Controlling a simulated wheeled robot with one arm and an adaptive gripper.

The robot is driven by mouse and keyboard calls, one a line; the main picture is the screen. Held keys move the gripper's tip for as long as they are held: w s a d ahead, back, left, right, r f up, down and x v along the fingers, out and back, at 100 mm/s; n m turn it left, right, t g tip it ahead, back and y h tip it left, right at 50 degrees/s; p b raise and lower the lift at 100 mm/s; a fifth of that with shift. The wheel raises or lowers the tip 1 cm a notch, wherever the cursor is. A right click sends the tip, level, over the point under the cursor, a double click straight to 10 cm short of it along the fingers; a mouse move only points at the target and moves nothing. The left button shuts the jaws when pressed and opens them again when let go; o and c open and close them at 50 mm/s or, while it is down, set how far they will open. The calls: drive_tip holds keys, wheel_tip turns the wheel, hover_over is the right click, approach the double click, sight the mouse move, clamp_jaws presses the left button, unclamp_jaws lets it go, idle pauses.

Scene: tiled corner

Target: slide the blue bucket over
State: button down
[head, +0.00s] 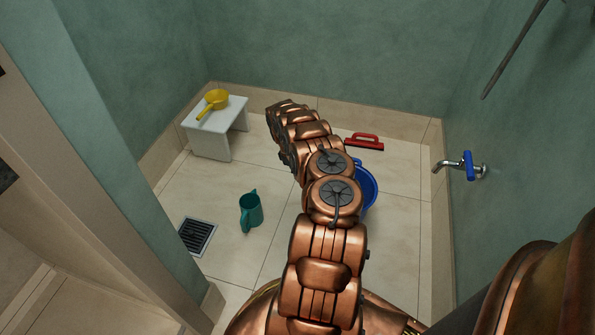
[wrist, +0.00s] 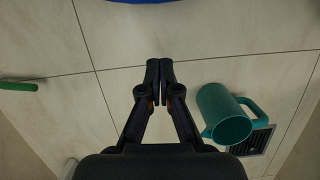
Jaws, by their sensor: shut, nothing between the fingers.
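The blue bucket (head: 370,187) stands on the tiled floor in the head view, to the right of my arm, which hides its left part. In the wrist view only a sliver of blue, likely the bucket's edge (wrist: 140,1), shows at the top border. My gripper (wrist: 160,64) is shut and empty in the wrist view, with its fingertips together over bare floor. It is apart from the blue sliver. The gripper itself cannot be made out in the head view.
A white stool (head: 214,143) bears a yellow dipper (head: 214,101). A red-handled brush (head: 365,142) lies by the back wall. A tap (head: 462,166) juts from the right wall. A green stick-like thing (wrist: 18,86) shows left.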

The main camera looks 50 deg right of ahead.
drive_tip(key=s+d+f+b, duration=0.1)
drive_tip(key=s+f+b, duration=0.2)
drive_tip(key=s+f, duration=0.2)
drive_tip(key=shift+d+f, duration=0.25)
drive_tip(key=shift+f, duration=0.1)
drive_tip(key=shift+s, duration=0.15)
idle(0.4)
